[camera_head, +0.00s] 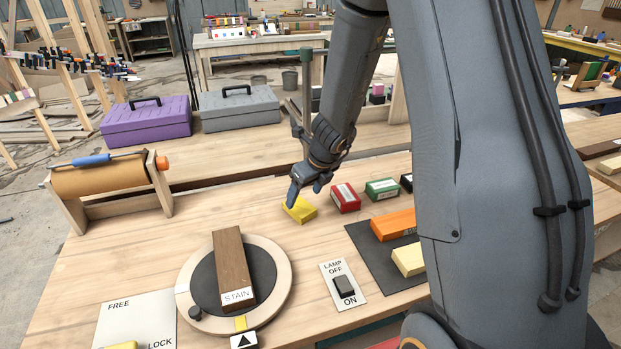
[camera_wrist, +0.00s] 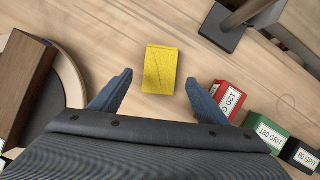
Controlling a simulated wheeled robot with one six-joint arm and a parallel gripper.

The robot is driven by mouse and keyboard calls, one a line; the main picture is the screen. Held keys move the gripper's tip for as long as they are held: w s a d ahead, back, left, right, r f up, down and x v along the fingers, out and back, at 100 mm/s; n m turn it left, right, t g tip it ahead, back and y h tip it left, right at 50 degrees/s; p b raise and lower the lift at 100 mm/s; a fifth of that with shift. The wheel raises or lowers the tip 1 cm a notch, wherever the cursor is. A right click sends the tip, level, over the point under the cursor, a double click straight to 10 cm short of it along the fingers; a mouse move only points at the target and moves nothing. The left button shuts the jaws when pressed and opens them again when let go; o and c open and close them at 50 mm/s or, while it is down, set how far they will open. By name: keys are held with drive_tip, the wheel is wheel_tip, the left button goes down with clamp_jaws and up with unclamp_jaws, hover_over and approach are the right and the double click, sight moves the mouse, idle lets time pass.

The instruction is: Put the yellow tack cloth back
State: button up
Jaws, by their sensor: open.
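The yellow tack cloth (camera_head: 300,210) is a small folded block lying on the wooden bench, left of the red grit box. In the wrist view the yellow tack cloth (camera_wrist: 160,69) lies flat beyond and between my fingertips, with a faint dark line on its top. My gripper (camera_head: 306,190) is above and close to the cloth in the head view. In the wrist view my gripper (camera_wrist: 160,88) has its two blue-grey fingers spread wide, with nothing held between them. Whether the fingertips touch the cloth cannot be told.
A red 120 box (camera_wrist: 230,99), a green 180 grit box (camera_wrist: 265,134) and a black 80 grit box (camera_wrist: 300,156) stand right of the cloth. A post base (camera_wrist: 222,26) stands beyond. A turntable (camera_head: 285,275) with a STAIN block (camera_head: 232,262) is at front left.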

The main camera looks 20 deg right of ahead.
drive_tip(key=a+p+v, duration=0.1)
drive_tip(key=p+v, duration=0.1)
drive_tip(key=v, duration=0.4)
drive_tip(key=s+r+n+g+h, duration=0.1)
drive_tip(key=s+r+n, duration=0.2)
drive_tip(key=s+n, duration=0.7)
drive_tip(key=s+a+r+n+g, duration=0.1)
drive_tip(key=s+r+n, duration=0.2)
drive_tip(key=s+n, duration=0.7)
drive_tip(key=n, duration=1.1)
drive_tip(key=shift+r+g+h, duration=0.2)
drive_tip(key=shift+g+h, duration=0.1)
drive_tip(key=shift+h, duration=0.1)
drive_tip(key=shift+s+f, duration=0.1)
drive_tip(key=shift+f+b, duration=1.05)
